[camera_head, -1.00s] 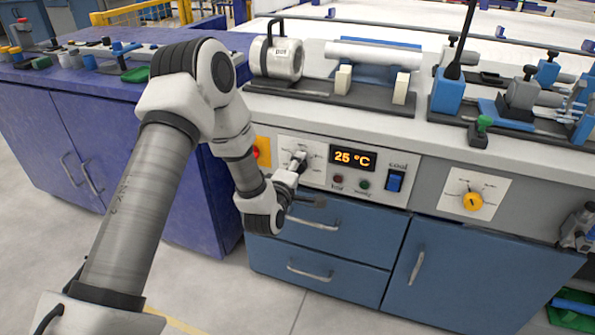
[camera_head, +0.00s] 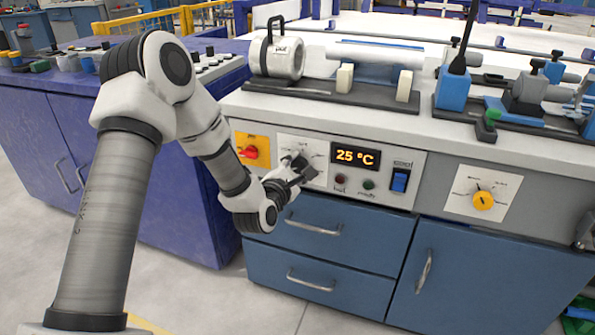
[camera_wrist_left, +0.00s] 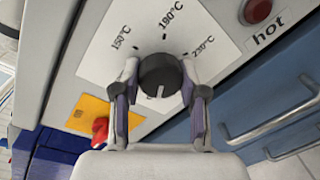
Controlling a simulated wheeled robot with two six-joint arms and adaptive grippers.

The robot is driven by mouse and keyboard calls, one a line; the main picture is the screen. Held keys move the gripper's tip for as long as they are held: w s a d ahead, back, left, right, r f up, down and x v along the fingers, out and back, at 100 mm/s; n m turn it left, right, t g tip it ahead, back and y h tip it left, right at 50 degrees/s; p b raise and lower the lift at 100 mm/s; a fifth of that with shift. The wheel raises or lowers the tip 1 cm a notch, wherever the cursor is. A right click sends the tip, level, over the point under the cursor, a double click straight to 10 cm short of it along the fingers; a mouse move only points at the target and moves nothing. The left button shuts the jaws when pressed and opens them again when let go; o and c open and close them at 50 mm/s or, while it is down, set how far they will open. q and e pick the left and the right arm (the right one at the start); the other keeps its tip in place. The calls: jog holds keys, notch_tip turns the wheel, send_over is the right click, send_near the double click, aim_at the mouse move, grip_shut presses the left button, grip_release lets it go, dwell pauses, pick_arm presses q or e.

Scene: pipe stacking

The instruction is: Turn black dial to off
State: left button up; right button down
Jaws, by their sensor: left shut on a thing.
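My left gripper (camera_wrist_left: 158,92) is shut on the dial, one finger on each side. The lower marks of the plate are partly hidden by the dial and fingers. In the head view my left gripper (camera_head: 299,168) is at the dial plate (camera_head: 315,150), left of the lit display (camera_head: 355,157), which reads 25 °C. My right gripper is not in view.
A red knob on a yellow plate (camera_head: 250,150) is left of the dial, close to my left wrist. Right of the display is a blue switch (camera_head: 399,180), then a yellow dial (camera_head: 484,200). Drawers with handles (camera_head: 312,226) lie below. Pipe fixtures stand on the bench above.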

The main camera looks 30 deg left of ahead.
pick_arm(q)
jog(key=shift+f, duration=0.1)
dwell(0.4)
jog(key=o, duration=1.1)
jog(key=v, duration=0.7)
jog(key=shift+s+d, duration=0.1)
jog(key=shift+s, duration=0.15)
